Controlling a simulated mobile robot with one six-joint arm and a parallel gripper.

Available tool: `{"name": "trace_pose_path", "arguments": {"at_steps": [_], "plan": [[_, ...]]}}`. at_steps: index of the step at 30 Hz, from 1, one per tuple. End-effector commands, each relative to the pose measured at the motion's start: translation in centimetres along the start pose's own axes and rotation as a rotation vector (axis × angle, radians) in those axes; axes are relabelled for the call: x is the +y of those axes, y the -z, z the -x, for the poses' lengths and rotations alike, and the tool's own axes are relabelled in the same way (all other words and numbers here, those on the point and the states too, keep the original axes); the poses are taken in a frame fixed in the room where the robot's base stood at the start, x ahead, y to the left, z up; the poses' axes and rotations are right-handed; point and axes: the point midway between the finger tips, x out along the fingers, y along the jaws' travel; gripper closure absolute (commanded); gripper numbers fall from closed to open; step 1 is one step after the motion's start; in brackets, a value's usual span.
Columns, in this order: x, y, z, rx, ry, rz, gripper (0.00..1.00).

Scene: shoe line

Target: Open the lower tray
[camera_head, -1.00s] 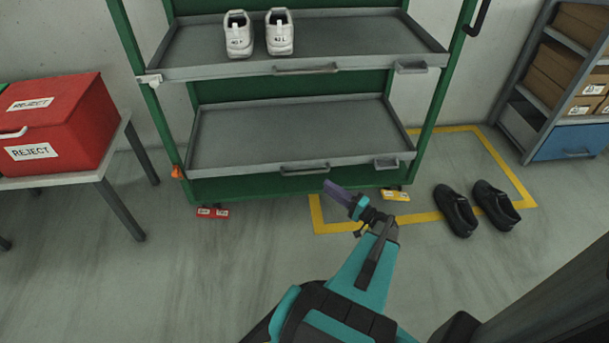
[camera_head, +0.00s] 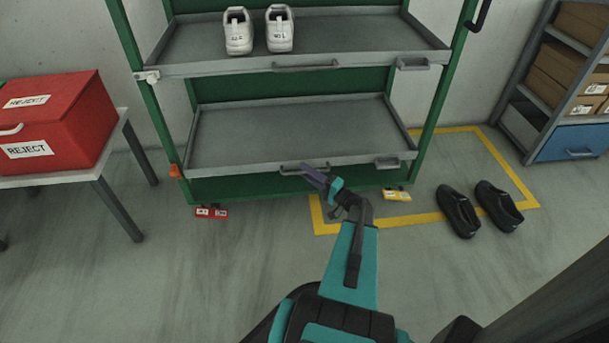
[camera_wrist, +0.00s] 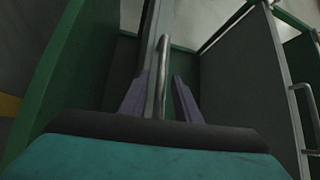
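The lower tray (camera_head: 290,135) is a grey, empty shelf-like tray in the green rack. Its front bar handle (camera_head: 303,168) is at the middle of the front edge. My gripper (camera_head: 315,175) is at this handle in the head view. In the wrist view, its two purple fingers (camera_wrist: 160,95) are apart, and the handle bar (camera_wrist: 162,65) runs between them, with a visible gap to the right finger. Contact with the left finger is unclear. The tray appears pushed in.
The upper tray (camera_head: 350,40) holds white shoes (camera_head: 258,30). A red reject box (camera_head: 60,125) stands on a table at left. Black shoes (camera_head: 478,208) lie on the floor at right, by a yellow floor line. The floor before the rack is mostly clear.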

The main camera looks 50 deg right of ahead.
Motion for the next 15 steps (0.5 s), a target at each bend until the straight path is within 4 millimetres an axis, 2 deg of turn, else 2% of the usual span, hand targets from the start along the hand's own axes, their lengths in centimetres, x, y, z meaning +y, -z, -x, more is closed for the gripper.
{"name": "trace_pose_path", "arguments": {"at_steps": [12, 15], "plan": [[0.00, -0.01, -0.52, 0.000, -0.001, 0.000, 0.70], [0.00, -0.01, -0.52, 0.000, -0.001, 0.000, 0.87]]}}
